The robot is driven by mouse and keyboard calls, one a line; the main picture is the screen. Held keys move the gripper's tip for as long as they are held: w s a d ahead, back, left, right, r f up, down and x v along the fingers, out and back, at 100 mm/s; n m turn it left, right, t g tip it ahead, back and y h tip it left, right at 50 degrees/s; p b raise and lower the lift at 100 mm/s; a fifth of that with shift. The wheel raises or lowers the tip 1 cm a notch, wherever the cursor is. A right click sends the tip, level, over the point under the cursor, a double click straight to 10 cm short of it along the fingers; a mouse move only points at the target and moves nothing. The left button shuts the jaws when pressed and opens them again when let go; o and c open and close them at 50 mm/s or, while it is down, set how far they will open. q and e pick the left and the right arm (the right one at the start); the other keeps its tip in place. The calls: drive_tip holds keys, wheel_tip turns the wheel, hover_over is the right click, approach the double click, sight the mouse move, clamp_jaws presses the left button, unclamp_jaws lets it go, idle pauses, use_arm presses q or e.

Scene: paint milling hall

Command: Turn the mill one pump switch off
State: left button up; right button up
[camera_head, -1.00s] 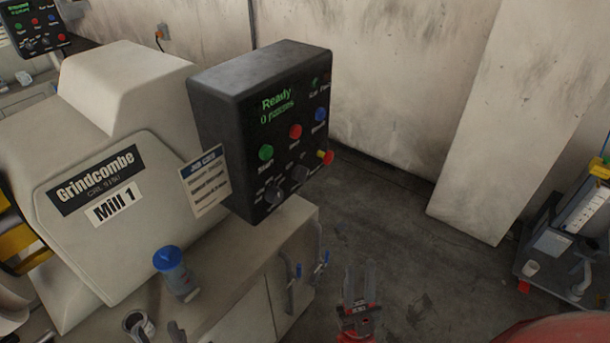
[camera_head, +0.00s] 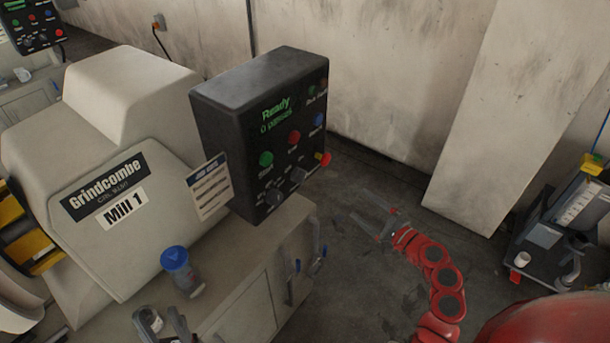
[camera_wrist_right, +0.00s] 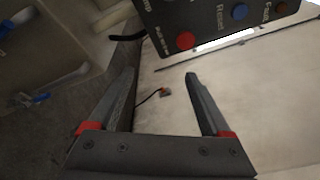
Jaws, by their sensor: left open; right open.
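The dark Mill 1 control box (camera_head: 225,110) stands beside the mill, its screen reading "Ready" and "0 passes". Its face has a green button (camera_head: 266,159), a red button (camera_head: 294,137), a blue button (camera_head: 318,120) and dark rotary knobs (camera_head: 272,197) low down. Small labels are unreadable, so I cannot tell which control is the pump switch or its setting. My right gripper (camera_head: 374,226) is open and empty, right of and below the box. In the right wrist view its open fingers (camera_wrist_right: 160,95) point toward part of the box (camera_wrist_right: 210,22). My left gripper (camera_head: 164,325) is open at the bottom edge, partly cut off.
A card (camera_head: 210,188) hangs at the box's left.

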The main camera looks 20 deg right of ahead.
drive_tip(key=s+a+r+n+g+y, duration=0.2)
drive_tip(key=s+a+r+y, duration=0.1)
drive_tip(key=s+r+y, duration=0.15)
drive_tip(key=p, duration=0.6)
approach(304, 179)
drive_tip(key=x, duration=0.8)
drive_tip(key=shift+w+a+r, duration=0.1)
drive_tip(key=shift+w+a, duration=0.15)
drive_tip(key=shift+a, duration=0.05)
drive_tip(key=shift+w+a, duration=0.25)
drive_tip(key=shift+w, duration=0.05)
